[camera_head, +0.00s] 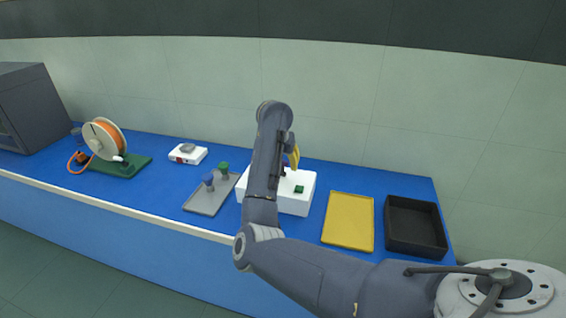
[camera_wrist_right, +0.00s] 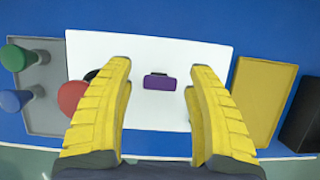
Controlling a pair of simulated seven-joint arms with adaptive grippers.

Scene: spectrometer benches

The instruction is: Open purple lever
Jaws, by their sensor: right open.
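The purple lever (camera_wrist_right: 159,83) shows in the right wrist view as a small block with a dark edge on a white box (camera_wrist_right: 143,51). In the head view my arm hides the lever, and the white box (camera_head: 308,184) stands on the blue bench. My right gripper (camera_wrist_right: 159,85) is open, its yellow fingers on either side of the lever and apart from it. In the head view a yellow finger of the right gripper (camera_head: 294,157) shows above the box. A green block (camera_head: 299,189) sits on the box. My left gripper is not in view.
A grey tray (camera_head: 204,205) with blue and green knobs stands left of the box. A yellow tray (camera_head: 348,222) and a black bin (camera_head: 415,227) stand to the right. A red round thing (camera_wrist_right: 71,96) is near the left finger. An orange spool (camera_head: 104,138) stands far left.

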